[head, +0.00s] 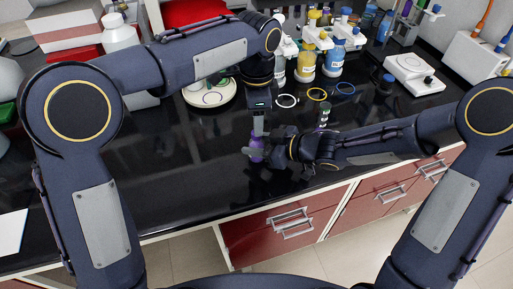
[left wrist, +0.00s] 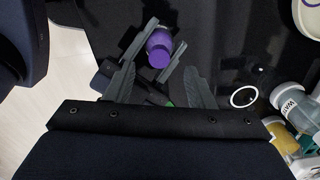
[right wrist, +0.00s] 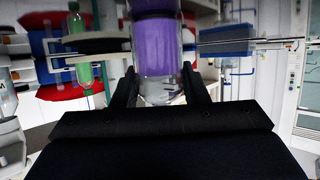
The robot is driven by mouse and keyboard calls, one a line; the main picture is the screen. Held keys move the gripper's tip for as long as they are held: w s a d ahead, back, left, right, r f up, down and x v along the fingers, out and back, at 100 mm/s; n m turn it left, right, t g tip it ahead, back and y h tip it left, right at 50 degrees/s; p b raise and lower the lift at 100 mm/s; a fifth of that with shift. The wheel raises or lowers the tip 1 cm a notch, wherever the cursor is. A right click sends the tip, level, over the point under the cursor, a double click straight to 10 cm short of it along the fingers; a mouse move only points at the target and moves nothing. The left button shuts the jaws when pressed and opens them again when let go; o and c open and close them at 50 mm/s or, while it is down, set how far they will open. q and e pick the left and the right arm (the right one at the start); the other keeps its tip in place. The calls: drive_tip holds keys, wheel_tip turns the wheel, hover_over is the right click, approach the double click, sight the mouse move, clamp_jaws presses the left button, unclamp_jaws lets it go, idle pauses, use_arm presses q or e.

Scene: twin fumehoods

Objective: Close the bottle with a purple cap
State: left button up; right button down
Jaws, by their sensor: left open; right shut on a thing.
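A small bottle with purple contents (right wrist: 157,45) stands between the fingers of my right gripper (right wrist: 160,88), which is shut on it. In the head view the purple bottle (head: 257,148) is near the front of the black counter, with my right gripper (head: 262,158) around it. In the left wrist view a round purple cap (left wrist: 159,56) shows on top of the bottle; whether it is tight I cannot tell. My left gripper (left wrist: 162,84) is open and empty, pointing down above the bottle; it shows in the head view (head: 260,128). The bottle's top is cut off in the right wrist view.
Yellow (head: 305,65) and blue (head: 334,60) bottles stand at the back, with coloured rings (head: 317,94) in front. A white round device (head: 210,96) is behind the grippers. A white balance (head: 414,72) is at right. The counter left of the bottle is clear.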

sight(264, 145)
use_arm(q)
wheel_tip(264, 145, up, 8)
idle(0.4)
use_arm(e)
drive_tip(key=c, duration=0.7)
unclamp_jaws()
drive_tip(key=shift+c, duration=0.2)
drive_tip(key=p+v, duration=0.1)
drive_tip(key=v, duration=0.6)
drive_tip(key=shift+s+d+r+p, duration=0.15)
drive_tip(key=shift+d+r+p, duration=0.05)
drive_tip(key=shift+d+p, duration=0.15)
use_arm(q)
drive_tip(key=shift+r, duration=0.75)
